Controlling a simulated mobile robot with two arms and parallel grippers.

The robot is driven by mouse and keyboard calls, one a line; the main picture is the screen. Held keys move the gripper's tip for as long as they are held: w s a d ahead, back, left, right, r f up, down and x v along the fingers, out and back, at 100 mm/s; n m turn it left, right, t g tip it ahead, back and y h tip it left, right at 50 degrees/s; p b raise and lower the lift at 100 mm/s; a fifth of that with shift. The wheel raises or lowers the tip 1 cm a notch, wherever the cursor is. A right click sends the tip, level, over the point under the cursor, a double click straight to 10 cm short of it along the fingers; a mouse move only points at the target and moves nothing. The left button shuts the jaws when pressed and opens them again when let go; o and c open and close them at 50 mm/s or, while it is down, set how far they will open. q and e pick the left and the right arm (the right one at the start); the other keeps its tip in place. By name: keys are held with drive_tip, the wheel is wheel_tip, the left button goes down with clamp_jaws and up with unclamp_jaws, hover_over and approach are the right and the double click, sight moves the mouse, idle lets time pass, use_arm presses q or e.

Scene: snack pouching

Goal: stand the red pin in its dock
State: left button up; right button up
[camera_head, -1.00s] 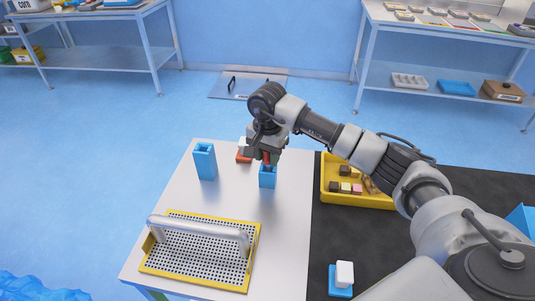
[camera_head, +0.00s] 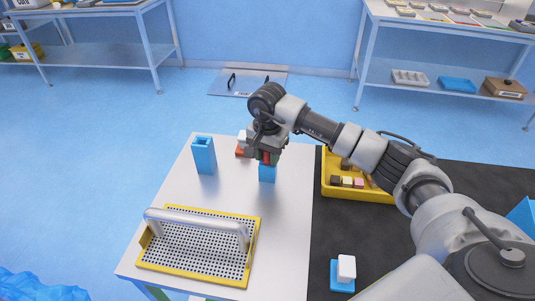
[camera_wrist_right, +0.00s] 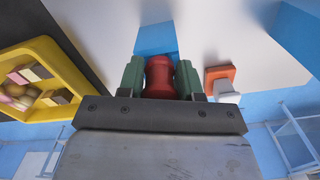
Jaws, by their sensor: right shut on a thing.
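The red pin (camera_head: 266,157) is upright between the fingers of my right gripper (camera_head: 266,154), which is shut on it. Directly below is a blue square dock (camera_head: 267,174); the pin's lower end meets its top, and the gripper hides the dock's mouth, so how deep the pin sits cannot be told. In the right wrist view the red pin (camera_wrist_right: 159,78) is between the green finger pads, with the blue dock (camera_wrist_right: 155,38) beyond it. My left gripper is not in view.
Another blue dock (camera_head: 204,156), open-topped, stands to the left. A red-orange block with a white top (camera_head: 242,150) is close behind the gripper. A perforated tray with a handle (camera_head: 200,250) lies in front. A yellow bin (camera_head: 358,194) stands right.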

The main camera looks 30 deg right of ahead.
drive_tip(key=shift+f, duration=0.15)
drive_tip(key=o, duration=1)
wheel_tip(320, 180, up, 11)
drive_tip(key=shift+f+b, duration=0.1)
drive_tip(key=shift+b, duration=0.65)
